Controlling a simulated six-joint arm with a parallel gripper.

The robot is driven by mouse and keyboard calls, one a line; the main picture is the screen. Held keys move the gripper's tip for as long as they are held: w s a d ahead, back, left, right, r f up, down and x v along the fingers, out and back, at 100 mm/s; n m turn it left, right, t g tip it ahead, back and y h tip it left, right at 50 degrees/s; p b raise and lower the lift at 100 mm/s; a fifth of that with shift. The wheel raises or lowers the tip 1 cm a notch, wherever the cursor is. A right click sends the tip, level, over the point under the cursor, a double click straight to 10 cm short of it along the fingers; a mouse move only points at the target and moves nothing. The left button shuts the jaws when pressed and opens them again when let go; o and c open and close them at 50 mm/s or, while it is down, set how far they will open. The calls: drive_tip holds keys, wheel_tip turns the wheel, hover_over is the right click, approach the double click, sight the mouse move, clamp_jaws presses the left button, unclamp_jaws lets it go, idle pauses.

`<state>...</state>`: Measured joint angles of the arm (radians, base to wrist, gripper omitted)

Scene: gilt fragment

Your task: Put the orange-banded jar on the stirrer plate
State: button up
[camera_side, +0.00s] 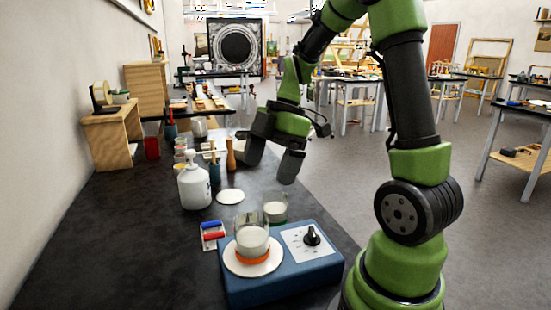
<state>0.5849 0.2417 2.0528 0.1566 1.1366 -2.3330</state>
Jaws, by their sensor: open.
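The orange-banded jar (252,241) is clear glass with whitish contents and an orange band near its base. It stands upright on the white round disc of the blue stirrer plate (318,270). My gripper (269,170) is open and empty, pointing down above the bench. It is behind and above the jar, apart from it.
A green-banded jar (275,209) stands just behind the stirrer plate. Several small containers stand farther back. The bench front left is clear.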

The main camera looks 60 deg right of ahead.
drive_tip(key=s+a+r+m+t+h, duration=0.1)
drive_tip(key=s+a+r+m, duration=0.3)
drive_tip(key=m, duration=0.4)
drive_tip(key=s+a+r+m+t+h, duration=0.1)
drive_tip(key=s+a+r+m+t, duration=0.3)
drive_tip(key=a+m, duration=0.3)
drive_tip(key=shift+s+r+m, duration=0.3)
drive_tip(key=shift+s+m, duration=0.35)
drive_tip(key=shift+m, duration=0.45)
